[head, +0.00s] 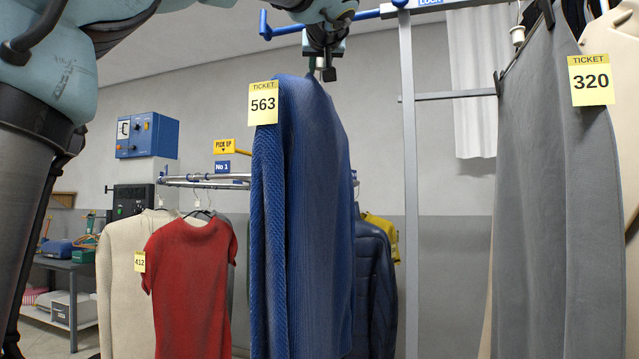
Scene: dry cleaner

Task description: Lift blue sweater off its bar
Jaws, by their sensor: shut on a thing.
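The blue knitted sweater (315,200) hangs upright in the middle of the head view, with a yellow ticket 563 (264,103) at its upper left. My gripper (327,66) is directly above it, shut at the top of the sweater where its hanger is. The hanger itself is mostly hidden by the gripper and the cloth. A blue bar (367,15) with an upturned end (264,26) runs behind my gripper. I cannot tell whether the hanger's hook still touches this bar.
A red shirt (190,285), a cream garment (118,275) and a dark blue jacket (372,285) hang on a rail farther back. A workbench (70,265) stands at the left.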

